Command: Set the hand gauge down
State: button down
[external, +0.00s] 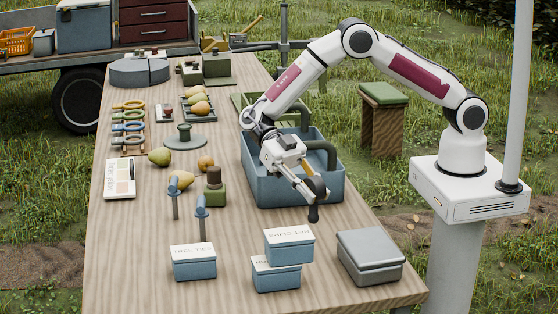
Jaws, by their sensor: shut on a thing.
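My gripper (308,193) is shut on a dark hand gauge (316,187), a round body with a short dark end pointing down. It hangs in front of the near right corner of the blue crate (270,192), over the right side of the table. The gauge's lower end appears to be above the wood, but the exact gap is hard to tell. The fingers partly hide the gauge.
Blue lidded boxes (194,263), two of them stacked (289,247), and a grey box (369,257) stand at the near end.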

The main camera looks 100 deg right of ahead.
aim_at(313, 219)
jog(key=shift+f, duration=2)
jog(key=shift+f, duration=0.1)
jog(key=shift+f, duration=1.8)
jog(key=shift+f, duration=0.15)
jog(key=c, duration=1.8)
grip_release()
jog(key=shift+r, duration=0.2)
jog(key=shift+v, duration=3.8)
